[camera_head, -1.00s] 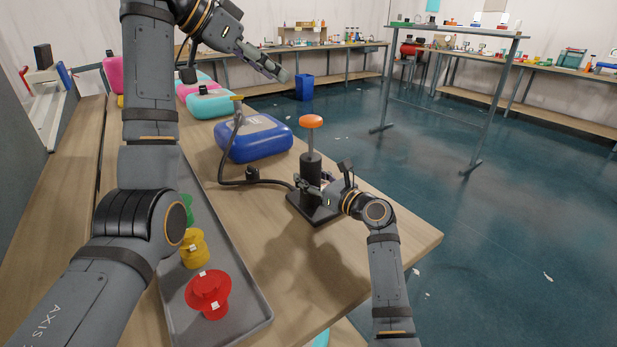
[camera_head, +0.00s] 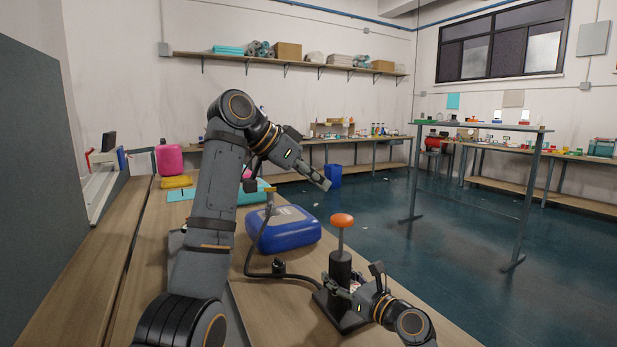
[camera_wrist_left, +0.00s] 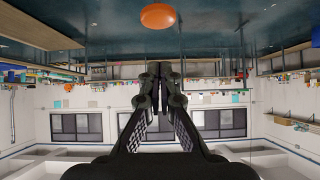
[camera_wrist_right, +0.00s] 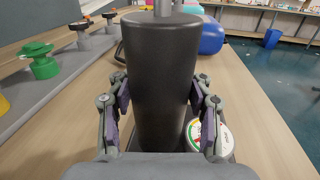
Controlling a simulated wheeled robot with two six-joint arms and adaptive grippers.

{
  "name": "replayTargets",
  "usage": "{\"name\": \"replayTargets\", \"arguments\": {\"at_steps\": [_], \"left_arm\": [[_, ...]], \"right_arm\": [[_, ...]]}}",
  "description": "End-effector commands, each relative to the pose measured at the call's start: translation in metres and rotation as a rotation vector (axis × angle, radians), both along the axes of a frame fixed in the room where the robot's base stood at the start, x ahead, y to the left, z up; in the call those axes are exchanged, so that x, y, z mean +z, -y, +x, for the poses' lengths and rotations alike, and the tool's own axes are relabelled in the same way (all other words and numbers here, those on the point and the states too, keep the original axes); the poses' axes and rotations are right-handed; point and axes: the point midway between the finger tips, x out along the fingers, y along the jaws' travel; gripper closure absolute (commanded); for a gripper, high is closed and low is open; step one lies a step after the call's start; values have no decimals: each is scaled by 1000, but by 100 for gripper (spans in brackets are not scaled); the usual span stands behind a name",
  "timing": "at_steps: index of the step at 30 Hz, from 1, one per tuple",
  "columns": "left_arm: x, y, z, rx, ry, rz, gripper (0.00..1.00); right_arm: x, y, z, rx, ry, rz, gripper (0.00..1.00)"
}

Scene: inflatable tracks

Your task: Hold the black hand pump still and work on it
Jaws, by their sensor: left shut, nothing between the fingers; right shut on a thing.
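The black hand pump (camera_head: 340,268) stands upright on its flat base on the wooden table. Its orange handle (camera_head: 342,220) is up on a rod. My right gripper (camera_head: 335,291) is shut around the lower part of the pump's body. In the right wrist view its fingers lie on both sides of the black cylinder (camera_wrist_right: 156,80). My left gripper (camera_head: 326,184) is shut and empty, above and slightly left of the handle, apart from it. In the left wrist view the orange handle (camera_wrist_left: 159,16) shows at the top edge, clear of the fingers (camera_wrist_left: 159,75).
A dark hose (camera_head: 249,262) runs from the pump to a blue inflatable (camera_head: 290,236) behind it. Open floor lies right of the table.

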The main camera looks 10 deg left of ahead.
Motion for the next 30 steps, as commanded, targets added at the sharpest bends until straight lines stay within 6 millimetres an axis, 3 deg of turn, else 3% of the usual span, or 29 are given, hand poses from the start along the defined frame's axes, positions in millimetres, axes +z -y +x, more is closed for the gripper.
{"name": "replayTargets", "arguments": {"at_steps": [6, 12, 26, 30], "left_arm": [[-30, 30, 21, -2, -2, 0, 100], [-58, 30, 23, -1, -1, 0, 100], [-67, 30, 24, 0, 0, 0, 100], [-84, 30, 24, 0, -3, -1, 100]], "right_arm": [[-2, 1, 0, -1, -2, -4, 100], [-2, 1, 0, -2, -3, -3, 100], [-2, 1, 0, -2, -2, -2, 100], [-1, 1, 0, -2, -1, -1, 100]]}}
